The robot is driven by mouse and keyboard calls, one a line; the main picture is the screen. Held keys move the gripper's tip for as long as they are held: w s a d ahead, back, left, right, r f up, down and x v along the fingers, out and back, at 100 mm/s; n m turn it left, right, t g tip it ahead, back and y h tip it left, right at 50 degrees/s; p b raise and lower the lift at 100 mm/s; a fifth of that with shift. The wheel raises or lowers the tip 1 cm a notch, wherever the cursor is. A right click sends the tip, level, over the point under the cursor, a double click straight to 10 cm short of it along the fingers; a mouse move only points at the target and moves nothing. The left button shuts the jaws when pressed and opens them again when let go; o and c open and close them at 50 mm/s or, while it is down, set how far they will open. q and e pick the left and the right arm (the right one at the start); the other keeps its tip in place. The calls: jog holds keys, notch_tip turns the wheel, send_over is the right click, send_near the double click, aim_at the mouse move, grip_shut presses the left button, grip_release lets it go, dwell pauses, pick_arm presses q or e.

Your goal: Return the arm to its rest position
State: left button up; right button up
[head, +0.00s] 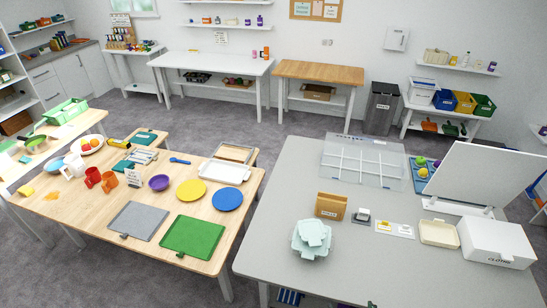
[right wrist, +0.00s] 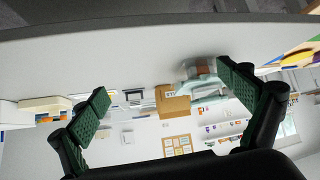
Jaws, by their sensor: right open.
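My right gripper (right wrist: 165,92) shows in the right wrist view with its two green-padded fingers wide apart and nothing between them. That view is upside down, and the gripper is close to the grey table (right wrist: 150,48). A brown holder (right wrist: 172,104) and pale teal stacked dishes (right wrist: 205,88) appear beyond the fingers, apart from them. In the head view, only a small green and dark bit at the bottom edge may be this gripper. My left gripper is not in view.
The grey table (head: 290,185) bears the brown holder (head: 331,206), teal dishes (head: 311,238), a clear divided tray (head: 363,160) and a white lidded box (head: 497,243). A wooden table (head: 75,207) with plates and mats stands left. The grey table's front middle is bare.

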jog(key=s+d+f+g, duration=0.1)
jog(key=s+d+g, duration=0.25)
jog(key=s, duration=0.45)
jog(key=s+d+g, duration=0.3)
jog(key=s+d, duration=0.2)
jog(key=s, duration=0.3)
notch_tip(320, 180, down, 36)
jog(key=s+a+b, duration=0.1)
jog(key=a+b, duration=0.1)
jog(key=b, duration=0.6)
pick_arm(q)
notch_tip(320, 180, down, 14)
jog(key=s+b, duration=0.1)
jog(key=b, duration=0.5)
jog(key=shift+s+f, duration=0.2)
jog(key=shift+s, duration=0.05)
pick_arm(e)
jog(key=s+f+g, duration=0.1)
jog(key=s+f, duration=0.8)
jog(key=f, duration=0.3)
jog(key=s+f+n+g, duration=0.1)
jog(key=s+f, duration=0.9)
jog(key=f, duration=0.3)
jog(key=shift+s+d, duration=0.1)
